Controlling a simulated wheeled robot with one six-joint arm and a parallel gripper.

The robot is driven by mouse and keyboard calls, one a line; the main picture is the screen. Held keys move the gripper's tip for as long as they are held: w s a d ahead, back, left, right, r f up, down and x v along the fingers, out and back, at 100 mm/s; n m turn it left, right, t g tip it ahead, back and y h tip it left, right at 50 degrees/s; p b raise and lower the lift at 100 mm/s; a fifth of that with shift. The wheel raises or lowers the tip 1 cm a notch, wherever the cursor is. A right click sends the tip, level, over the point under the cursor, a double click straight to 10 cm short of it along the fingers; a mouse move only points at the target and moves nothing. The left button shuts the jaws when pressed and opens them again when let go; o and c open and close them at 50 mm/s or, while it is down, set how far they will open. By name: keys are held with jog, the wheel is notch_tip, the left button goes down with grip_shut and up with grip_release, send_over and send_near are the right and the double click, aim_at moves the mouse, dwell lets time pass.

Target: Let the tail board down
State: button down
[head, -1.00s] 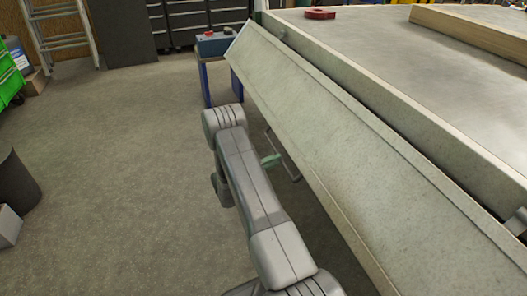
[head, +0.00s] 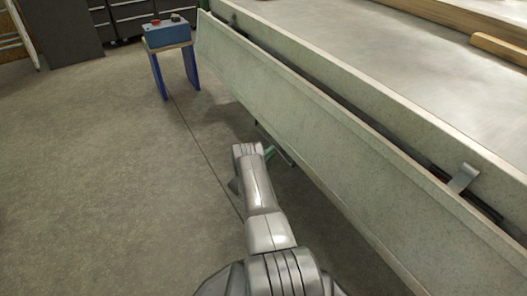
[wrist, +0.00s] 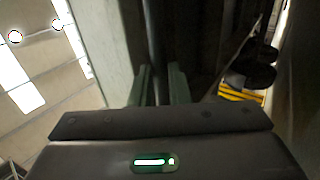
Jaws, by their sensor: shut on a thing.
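The tail board (head: 300,120) is a long pale grey-green panel along the trailer's side edge. It is swung out and down, hanging steeply below the bed edge. My gripper (head: 269,153) is low beside its outer face, with green fingers partly hidden by my arm. A thin dark handle (head: 287,158) shows just beyond the fingers. In the wrist view, my gripper (wrist: 160,88) has its two green fingers closed on the dark handle bar (wrist: 156,45), with the pale board at left of it.
The grey trailer bed (head: 370,50) carries timber (head: 498,48) at the back right. A metal latch (head: 463,177) sits at the board's upper edge. A blue-legged stand (head: 172,62) with a blue box (head: 167,33) is near the board's far end. Open floor (head: 100,170) lies at left.

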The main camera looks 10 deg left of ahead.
jog(key=shift+w+d+f+t+p, duration=0.3)
jog(key=shift+w+d+f+t, duration=0.2)
jog(key=shift+d+t, duration=0.1)
jog(key=c, duration=1.5)
grip_release()
jog(key=shift+f, duration=0.1)
jog(key=shift+c, duration=0.2)
jog(key=shift+o, duration=0.9)
jog(key=shift+d, duration=0.1)
